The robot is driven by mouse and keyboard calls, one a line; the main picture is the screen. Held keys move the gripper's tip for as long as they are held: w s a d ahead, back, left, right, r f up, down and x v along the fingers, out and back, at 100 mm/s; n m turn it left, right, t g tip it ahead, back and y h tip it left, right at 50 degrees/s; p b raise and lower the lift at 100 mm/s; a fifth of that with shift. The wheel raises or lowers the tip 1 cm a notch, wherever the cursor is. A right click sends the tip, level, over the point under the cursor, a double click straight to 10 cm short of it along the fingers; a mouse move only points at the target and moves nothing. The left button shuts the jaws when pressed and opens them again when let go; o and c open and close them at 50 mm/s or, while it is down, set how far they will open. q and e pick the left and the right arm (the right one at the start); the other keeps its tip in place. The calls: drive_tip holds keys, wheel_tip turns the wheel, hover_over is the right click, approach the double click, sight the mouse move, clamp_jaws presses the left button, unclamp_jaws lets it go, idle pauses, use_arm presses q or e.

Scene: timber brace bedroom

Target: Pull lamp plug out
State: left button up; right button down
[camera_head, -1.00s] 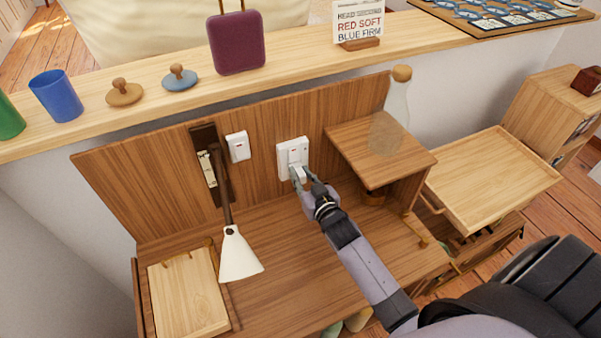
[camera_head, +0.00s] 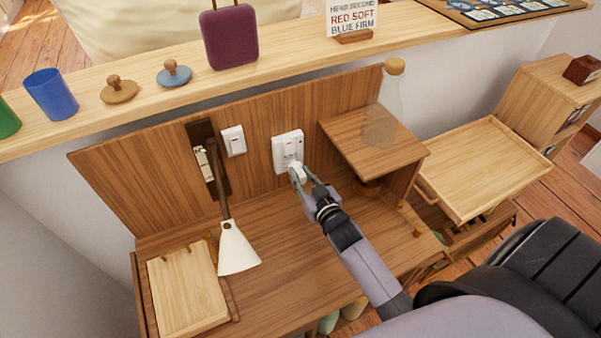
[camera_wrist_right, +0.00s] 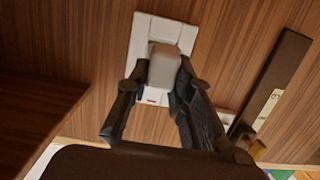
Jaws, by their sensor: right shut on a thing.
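The white plug (camera_head: 297,174) is at the lower part of the white wall socket (camera_head: 286,143). My right gripper (camera_head: 301,178) is shut on the plug, with one finger on each side. In the right wrist view, the plug (camera_wrist_right: 163,66) sits between the dark fingertips (camera_wrist_right: 160,82), in front of the socket plate (camera_wrist_right: 144,38). The plug hides the socket holes, and I cannot tell whether its pins are clear of them. My left gripper is not in view.
A white switch (camera_head: 233,141) is between lamp and socket. A small wooden shelf (camera_head: 350,135) with a glass bottle (camera_head: 382,118) stands close right of the socket. A wooden board (camera_head: 187,290) lies at the desk's left. The desk middle is mostly clear.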

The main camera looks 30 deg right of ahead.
drive_tip(key=shift+s+a+p, duration=0.1)
drive_tip(key=shift+s+p, duration=0.45)
drive_tip(key=shift+s, duration=0.8)
